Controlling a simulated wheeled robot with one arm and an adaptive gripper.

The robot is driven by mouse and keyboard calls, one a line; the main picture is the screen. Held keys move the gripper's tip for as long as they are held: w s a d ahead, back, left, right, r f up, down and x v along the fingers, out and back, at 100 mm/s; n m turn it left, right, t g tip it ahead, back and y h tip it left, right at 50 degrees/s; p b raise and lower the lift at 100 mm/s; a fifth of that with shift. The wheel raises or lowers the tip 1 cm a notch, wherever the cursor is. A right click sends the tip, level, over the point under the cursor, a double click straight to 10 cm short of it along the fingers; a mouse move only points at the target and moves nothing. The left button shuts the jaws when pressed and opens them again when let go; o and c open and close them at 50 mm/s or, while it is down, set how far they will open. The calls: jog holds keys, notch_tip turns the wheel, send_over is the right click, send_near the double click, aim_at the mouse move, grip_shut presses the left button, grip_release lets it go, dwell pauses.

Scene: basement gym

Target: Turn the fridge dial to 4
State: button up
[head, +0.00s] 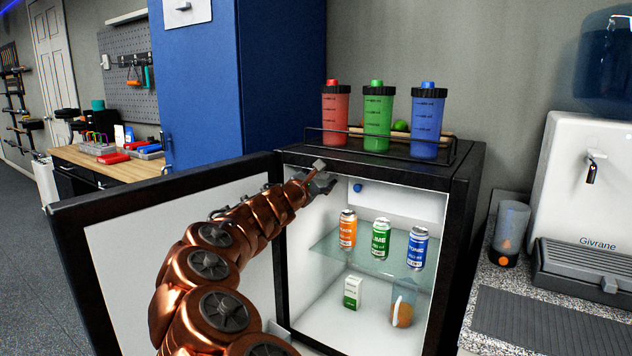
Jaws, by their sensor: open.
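The small black fridge (463,230) stands with its door (120,240) swung open to the left. A small round blue knob (357,187), which looks like the dial, sits high inside on the white interior, left of centre. Its numbers and pointer are too small to read. My gripper (323,176) is open and empty at the upper left of the fridge opening. It is left of the knob in the picture and appears apart from it; the depth between them is hard to tell.
A glass shelf (340,246) holds an orange can (347,229), a green can (380,238) and a blue can (417,247). Below are a small carton (352,293) and a clear container (403,303). Red, green and blue shakers stand in a rack (377,155) on top.

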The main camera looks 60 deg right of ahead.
jog(key=s+a, duration=0.1)
jog(key=a, duration=1)
jog(key=shift+a+f, duration=0.3)
jog(key=shift+a, duration=0.1)
dwell(0.4)
jog(key=s+a+f+m+g+y, duration=0.3)
jog(key=s+a+f+m+y, duration=0.4)
jog(key=s+a+m, duration=0.45)
jog(key=s+a+f+m+y, duration=0.1)
jog(key=s+a+f+y, duration=0.2)
jog(key=a+f, duration=0.4)
jog(key=s+a+f+m+y, duration=0.1)
jog(key=s+a+f+y, duration=0.15)
jog(key=a+f, duration=0.45)
jog(key=s+a+f+n+g+y, duration=0.1)
jog(key=s+a+f+y, duration=0.2)
jog(key=a, duration=0.6)
jog(key=s+a+f+n+y, duration=0.1)
jog(key=s+a+y, duration=0.3)
jog(key=a, duration=0.6)
notch_tip(320, 180, up, 21)
jog(key=s+p, duration=0.1)
jog(key=p, duration=1.8)
jog(key=shift+t+h+p, duration=0.3)
jog(key=shift+h+p, duration=0.05)
jog(key=shift+h, duration=0.1)
